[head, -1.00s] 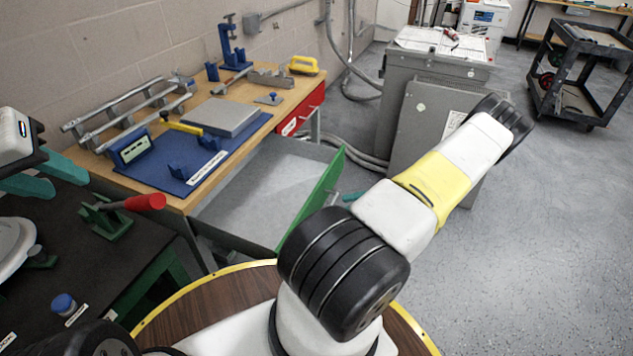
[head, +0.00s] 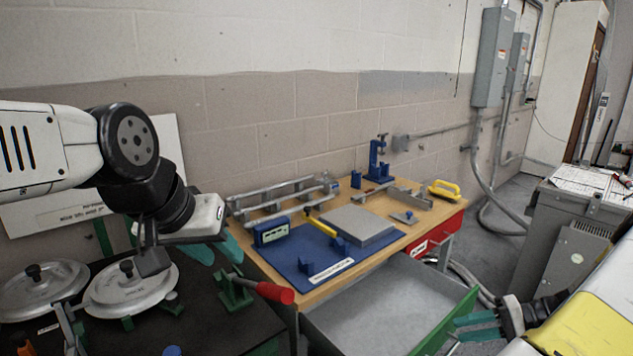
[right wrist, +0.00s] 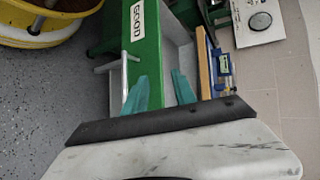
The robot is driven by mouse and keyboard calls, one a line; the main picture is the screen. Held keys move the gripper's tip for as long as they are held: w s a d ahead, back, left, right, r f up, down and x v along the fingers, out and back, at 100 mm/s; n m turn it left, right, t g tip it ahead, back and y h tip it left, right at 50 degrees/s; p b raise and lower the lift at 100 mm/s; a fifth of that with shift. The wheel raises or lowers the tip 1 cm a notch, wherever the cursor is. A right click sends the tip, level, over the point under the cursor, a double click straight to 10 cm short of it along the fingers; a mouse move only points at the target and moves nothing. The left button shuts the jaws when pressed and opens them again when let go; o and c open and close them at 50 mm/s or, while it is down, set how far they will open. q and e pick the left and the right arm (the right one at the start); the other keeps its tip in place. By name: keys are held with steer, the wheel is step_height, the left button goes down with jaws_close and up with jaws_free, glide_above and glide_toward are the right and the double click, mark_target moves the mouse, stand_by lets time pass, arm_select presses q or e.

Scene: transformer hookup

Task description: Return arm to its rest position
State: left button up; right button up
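My right gripper (head: 463,327) is at the lower right of the head view, beside the green drawer front (head: 440,322). The right wrist view shows its two teal fingers (right wrist: 160,90) apart with nothing held. The green drawer front (right wrist: 142,45) and its silver handle (right wrist: 124,75) lie beyond the fingertips, and the handle is left of them. The drawer is pulled open under the wooden bench, with its grey inside showing. My left gripper (head: 212,252) hangs at the left above the dark table, teal fingers apart and empty.
The bench (head: 345,285) carries a blue mat (head: 300,280) with a grey plate (head: 358,225). A red-handled clamp (head: 265,290) and round metal lids (head: 130,285) stand on the dark table. A grey cabinet (head: 575,235) stands at right. Grey floor lies left in the wrist view.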

steer(key=a+r+n+g+h, duration=0.2)
steer(key=a+r+h, duration=0.2)
steer(key=a+r, duration=0.4)
steer(key=a+r+n+g+h, duration=0.1)
steer(key=a+r+h, duration=0.3)
steer(key=r, duration=0.7)
steer(key=s+a+r+n+t+h, duration=0.2)
steer(key=s+a+r+t, duration=0.4)
steer(key=s+a+r, duration=0.4)
step_height(320, 180, up, 3)
steer(key=shift+s+a, duration=0.35)
steer(key=shift+a, duration=0.9)
